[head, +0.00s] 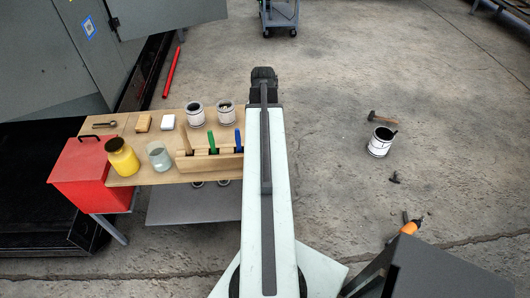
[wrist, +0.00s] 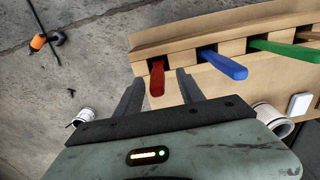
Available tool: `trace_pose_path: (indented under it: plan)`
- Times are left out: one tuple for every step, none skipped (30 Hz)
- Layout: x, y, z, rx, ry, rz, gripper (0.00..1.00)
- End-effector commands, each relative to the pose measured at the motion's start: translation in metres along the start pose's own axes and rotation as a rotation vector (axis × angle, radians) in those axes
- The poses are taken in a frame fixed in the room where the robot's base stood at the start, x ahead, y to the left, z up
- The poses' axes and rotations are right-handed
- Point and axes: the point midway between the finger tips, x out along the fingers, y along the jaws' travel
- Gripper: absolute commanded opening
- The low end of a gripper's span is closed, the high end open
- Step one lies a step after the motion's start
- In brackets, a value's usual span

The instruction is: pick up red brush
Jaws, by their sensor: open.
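The red brush (wrist: 157,79) shows in the wrist view as a red handle sticking out of a slot at the left end of a wooden rack (wrist: 180,42). Its lower part is hidden in the rack. My gripper (wrist: 160,76) is open, with one dark finger on each side of the red handle in the picture. I cannot tell whether either finger touches it. A blue handle (wrist: 222,63) and a green handle (wrist: 283,49) stand in neighbouring slots. In the head view the rack (head: 215,162) shows beside my arm, which hides the red brush.
The wooden table (head: 128,127) also holds a yellow jar (head: 122,158), a glass jar (head: 159,156), two white cans (head: 195,114), and small blocks. A red box (head: 90,175) stands at its left. A can (head: 380,142) and tools lie on the open floor at right.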

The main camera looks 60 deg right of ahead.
Motion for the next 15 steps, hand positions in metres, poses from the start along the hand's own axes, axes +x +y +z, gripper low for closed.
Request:
trace_pose_path:
  plan:
    - [0.007,0.001,0.0,0.0,0.0,0.0,0.45]
    - [0.011,0.001,0.001,0.0,0.0,0.0,0.45]
    - [0.017,0.002,0.001,0.0,0.0,0.0,0.45]
    - [0.023,0.002,0.001,0.0,0.0,0.0,0.45]
    - [0.029,0.003,0.001,0.0,0.0,0.0,0.45]
    - [0.036,0.004,0.002,0.0,0.0,0.0,0.45]
    - [0.041,0.004,0.002,0.0,0.0,0.0,0.45]
    - [0.046,0.004,0.002,0.0,0.0,0.0,0.45]
    - [0.051,0.004,0.002,0.0,0.0,0.0,0.45]
    - [0.053,0.004,0.002,0.0,0.0,0.0,0.45]
    - [0.053,0.004,0.002,0.0,0.0,0.0,0.45]
    - [0.053,0.004,0.002,0.0,0.0,0.0,0.45]
    - [0.052,0.004,0.002,0.0,0.0,0.0,0.45]
    - [0.051,0.004,0.002,0.001,0.0,0.0,0.45]
    - [0.05,0.004,0.002,0.001,0.0,0.0,0.45]
